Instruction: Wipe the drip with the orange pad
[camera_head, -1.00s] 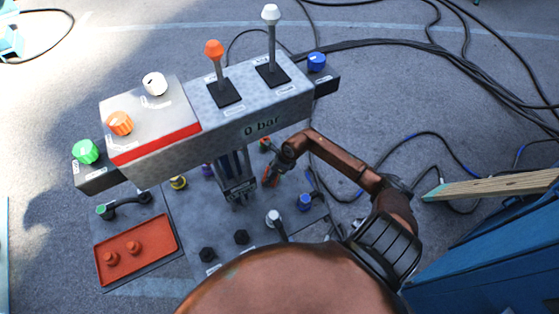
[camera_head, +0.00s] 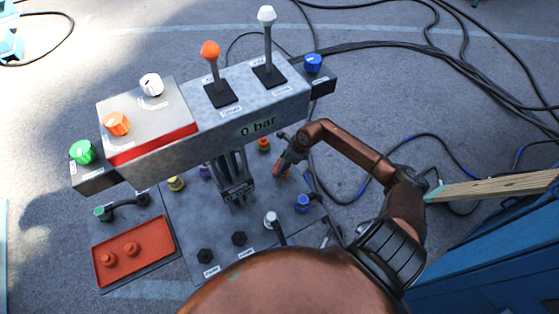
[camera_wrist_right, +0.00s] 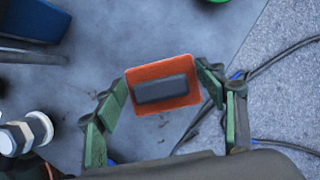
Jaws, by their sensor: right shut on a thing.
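My right gripper (camera_wrist_right: 165,85) is shut on the orange pad (camera_wrist_right: 159,71). The pad has a dark grey block on its top face, and the green fingers stand at its two sides. In the head view the right gripper (camera_head: 286,158) is over the right part of the grey base plate (camera_head: 182,222), with a sliver of orange at its tip. A few small dark marks (camera_wrist_right: 163,124) show on the plate just below the pad in the wrist view; I cannot tell whether they are the drip. Whether the pad touches the plate is unclear. My left gripper is out of view.
A grey console (camera_head: 259,110) with levers and knobs overhangs the plate. A red tray (camera_head: 136,251) lies front left. Several capped fittings, including a blue one (camera_head: 302,203), stand on the plate. Black cables (camera_head: 420,45) cross the floor; a blue structure (camera_head: 490,250) is at right.

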